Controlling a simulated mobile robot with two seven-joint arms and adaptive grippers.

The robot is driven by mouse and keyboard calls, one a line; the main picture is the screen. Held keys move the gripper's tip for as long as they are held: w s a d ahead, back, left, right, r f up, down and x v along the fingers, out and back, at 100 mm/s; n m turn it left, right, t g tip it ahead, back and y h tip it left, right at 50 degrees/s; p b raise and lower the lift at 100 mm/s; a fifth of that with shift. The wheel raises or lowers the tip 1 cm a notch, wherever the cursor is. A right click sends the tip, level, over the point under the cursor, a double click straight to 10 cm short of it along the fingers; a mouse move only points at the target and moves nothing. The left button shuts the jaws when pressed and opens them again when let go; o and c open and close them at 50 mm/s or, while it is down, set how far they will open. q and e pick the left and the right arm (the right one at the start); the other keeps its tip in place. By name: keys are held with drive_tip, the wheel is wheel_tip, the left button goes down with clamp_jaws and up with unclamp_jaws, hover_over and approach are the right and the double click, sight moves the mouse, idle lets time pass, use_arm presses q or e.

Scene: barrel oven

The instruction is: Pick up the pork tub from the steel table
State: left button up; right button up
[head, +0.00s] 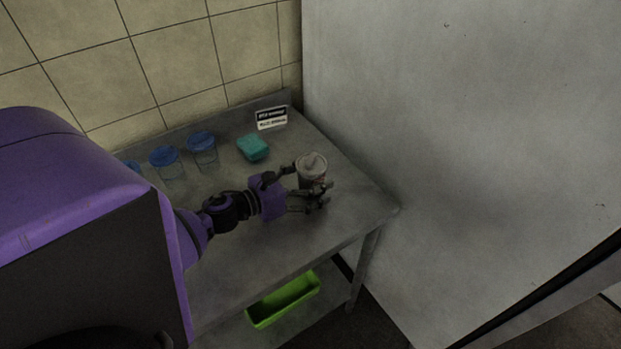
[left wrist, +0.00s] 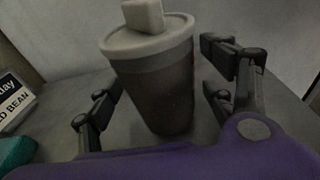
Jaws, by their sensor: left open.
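The pork tub, seemingly the dark cup with a grey lid (head: 312,165), stands upright on the steel table (head: 345,205) near its right end. It also shows in the left wrist view (left wrist: 158,85), with a pale block-shaped knob on the lid; no label on it can be read. My left gripper (head: 304,188) reaches in from the left with its fingers open on either side of the tub. In the left wrist view the fingers (left wrist: 165,105) flank the tub, with a visible gap on the right side. My right gripper is not in view.
A teal block (head: 253,148) and several clear containers with blue lids (head: 202,140) stand along the back. A label sign (head: 271,118) stands at the back edge. A green bin (head: 284,299) sits on the lower shelf. A grey wall (head: 450,130) rises close on the right.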

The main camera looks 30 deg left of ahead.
use_arm(q)
drive_tip(key=c, duration=1.6)
drive_tip(key=shift+r, duration=0.1)
drive_tip(key=shift+c, duration=0.8)
